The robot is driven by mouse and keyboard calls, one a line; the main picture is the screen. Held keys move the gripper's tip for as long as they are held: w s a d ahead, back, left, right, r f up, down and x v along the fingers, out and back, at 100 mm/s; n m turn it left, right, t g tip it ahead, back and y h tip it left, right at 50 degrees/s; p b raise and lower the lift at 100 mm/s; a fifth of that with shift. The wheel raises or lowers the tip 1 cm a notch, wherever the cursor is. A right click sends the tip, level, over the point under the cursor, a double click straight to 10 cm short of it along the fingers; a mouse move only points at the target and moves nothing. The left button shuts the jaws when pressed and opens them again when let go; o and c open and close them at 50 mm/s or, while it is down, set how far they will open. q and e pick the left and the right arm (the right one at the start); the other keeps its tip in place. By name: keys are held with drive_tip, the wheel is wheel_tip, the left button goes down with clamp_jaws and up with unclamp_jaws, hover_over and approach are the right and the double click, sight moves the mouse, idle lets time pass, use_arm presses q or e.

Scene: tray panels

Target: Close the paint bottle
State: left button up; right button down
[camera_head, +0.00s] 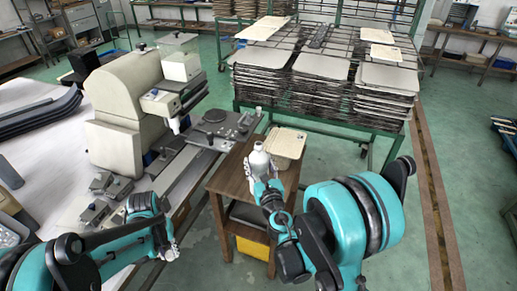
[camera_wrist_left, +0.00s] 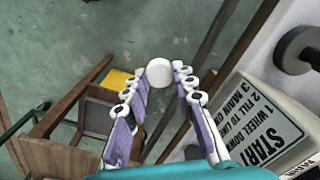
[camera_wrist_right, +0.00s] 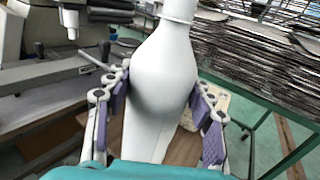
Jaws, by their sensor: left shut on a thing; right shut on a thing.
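The white paint bottle (camera_head: 259,160) is upright above the small wooden table. My right gripper (camera_head: 264,182) is shut around its body; the right wrist view shows the bottle (camera_wrist_right: 165,75) between both fingers, its top cut off by the frame edge. My left gripper (camera_head: 169,252) is low at the left, well apart from the bottle. In the left wrist view a round white cap (camera_wrist_left: 159,72) sits between the fingertips of the left gripper (camera_wrist_left: 160,82), which is shut on it. The cap is not clear in the head view.
The wooden table (camera_head: 228,178) bears a pale tray (camera_head: 287,143) behind the bottle. A beige printing machine (camera_head: 128,90) stands at the left. A green rack with stacked panels (camera_head: 325,92) is behind. Green floor is free to the right.

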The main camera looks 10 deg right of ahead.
drive_tip(key=s+a, duration=0.4)
drive_tip(key=a, duration=1.1)
drive_tip(key=shift+a, duration=0.3)
use_arm(q)
drive_tip(key=shift+r, duration=0.1)
drive_tip(key=w+d+r+m, duration=0.1)
drive_tip(key=w+d+r, duration=0.3)
drive_tip(key=w+r, duration=0.35)
drive_tip(key=w+d+r+m, duration=0.2)
drive_tip(key=w+d+r, duration=0.2)
drive_tip(key=w+r, duration=0.3)
drive_tip(key=s+d+r+m, duration=0.1)
drive_tip(key=d+r, duration=0.4)
drive_tip(key=r, duration=0.5)
drive_tip(key=s+d+r+m, duration=0.1)
drive_tip(key=d+r, duration=0.4)
drive_tip(key=r, duration=0.5)
drive_tip(key=shift+s+m, duration=0.25)
drive_tip(key=shift+m, duration=0.25)
drive_tip(key=shift+f, duration=2)
